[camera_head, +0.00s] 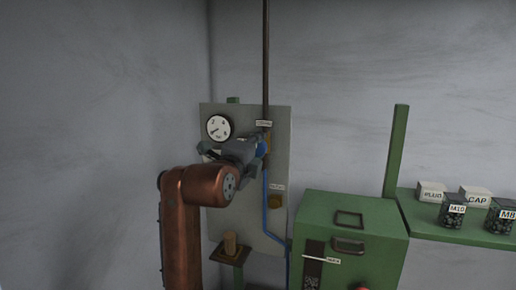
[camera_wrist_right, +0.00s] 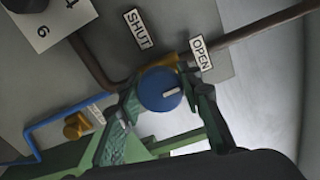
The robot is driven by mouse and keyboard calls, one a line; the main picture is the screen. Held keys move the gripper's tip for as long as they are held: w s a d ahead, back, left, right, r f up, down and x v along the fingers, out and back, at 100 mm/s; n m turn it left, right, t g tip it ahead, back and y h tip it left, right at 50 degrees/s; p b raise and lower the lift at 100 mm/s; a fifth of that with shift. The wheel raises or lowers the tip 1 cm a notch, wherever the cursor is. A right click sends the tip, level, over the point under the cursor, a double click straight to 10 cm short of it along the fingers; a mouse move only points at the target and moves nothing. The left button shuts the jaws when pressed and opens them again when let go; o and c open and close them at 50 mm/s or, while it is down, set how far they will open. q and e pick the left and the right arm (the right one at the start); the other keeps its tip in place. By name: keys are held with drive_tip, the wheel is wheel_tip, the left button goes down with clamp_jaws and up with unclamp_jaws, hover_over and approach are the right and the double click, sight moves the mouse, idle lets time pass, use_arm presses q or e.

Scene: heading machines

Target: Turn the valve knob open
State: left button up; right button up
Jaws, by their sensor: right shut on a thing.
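The valve knob (camera_wrist_right: 157,88) is round and blue with a white pointer mark; in the wrist view the mark points right, towards the side of the OPEN label (camera_wrist_right: 201,54). The SHUT label (camera_wrist_right: 137,30) is above left of the knob. The knob also shows in the head view (camera_head: 262,149), partly hidden by my gripper. My right gripper (camera_wrist_right: 162,98) is shut on the knob, its green-looking fingers on either side of it. In the head view my right gripper (camera_head: 256,151) reaches the panel from the left. My left gripper is not in view.
A grey panel (camera_head: 225,225) carries a round gauge (camera_head: 218,128), a dark vertical pipe (camera_head: 266,60), a blue line (camera_head: 265,205) and a small brass fitting (camera_head: 275,201). A green machine box (camera_head: 375,225) stands at the right, beside a green shelf (camera_head: 425,222) with small boxes and jars.

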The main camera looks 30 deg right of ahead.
idle(0.6)
drive_tip(key=o, duration=1.2)
drive_tip(key=shift+c, duration=0.2)
drive_tip(key=v, duration=1.2)
